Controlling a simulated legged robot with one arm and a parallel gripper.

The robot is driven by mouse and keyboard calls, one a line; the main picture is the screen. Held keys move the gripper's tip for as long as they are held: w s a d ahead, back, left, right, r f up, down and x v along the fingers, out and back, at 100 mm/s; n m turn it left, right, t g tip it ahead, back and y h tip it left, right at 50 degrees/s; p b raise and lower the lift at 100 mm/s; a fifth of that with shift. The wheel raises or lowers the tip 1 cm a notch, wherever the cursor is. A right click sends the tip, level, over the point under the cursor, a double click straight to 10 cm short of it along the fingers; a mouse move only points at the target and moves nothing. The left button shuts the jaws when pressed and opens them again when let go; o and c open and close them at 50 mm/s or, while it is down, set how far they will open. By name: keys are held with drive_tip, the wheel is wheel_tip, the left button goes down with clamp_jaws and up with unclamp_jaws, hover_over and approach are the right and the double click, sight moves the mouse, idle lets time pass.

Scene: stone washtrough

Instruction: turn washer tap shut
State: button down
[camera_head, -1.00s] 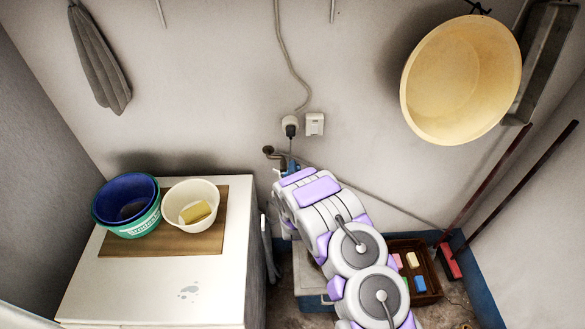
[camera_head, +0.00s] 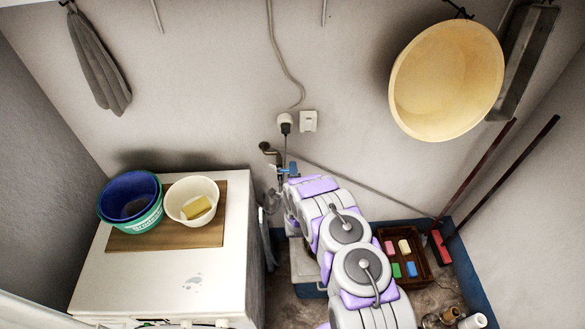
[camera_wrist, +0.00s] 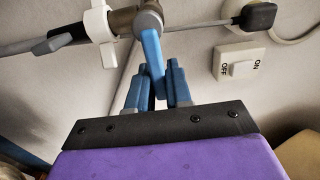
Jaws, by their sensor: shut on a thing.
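The washer tap is on the back wall. Its brass body (camera_wrist: 147,22) and blue lever (camera_wrist: 151,52) show in the wrist view, the lever pointing down toward me. My gripper (camera_wrist: 157,67) has its blue fingers on both sides of the lever's lower end and is shut on it. In the head view the tap's pipe (camera_head: 268,150) shows left of blue parts by my arm's end; I cannot tell lever from fingers there.
A white washing machine (camera_head: 150,285) stands left, with basins (camera_head: 130,204) on a board. A plug (camera_head: 285,121) and a switch (camera_head: 308,121) are above the tap. A hose (camera_head: 360,182) runs right. A crate (camera_head: 420,284) and brooms (camera_head: 480,172) are at right.

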drive_tip(key=shift+s+f, duration=0.1)
drive_tip(key=shift+f, duration=0.2)
drive_tip(key=c, duration=1.1)
unclamp_jaws()
drive_tip(key=shift+r, duration=0.1)
drive_tip(key=shift+s+p, duration=0.6)
drive_tip(key=shift+s, duration=7.95)
drive_tip(key=shift+d, duration=0.1)
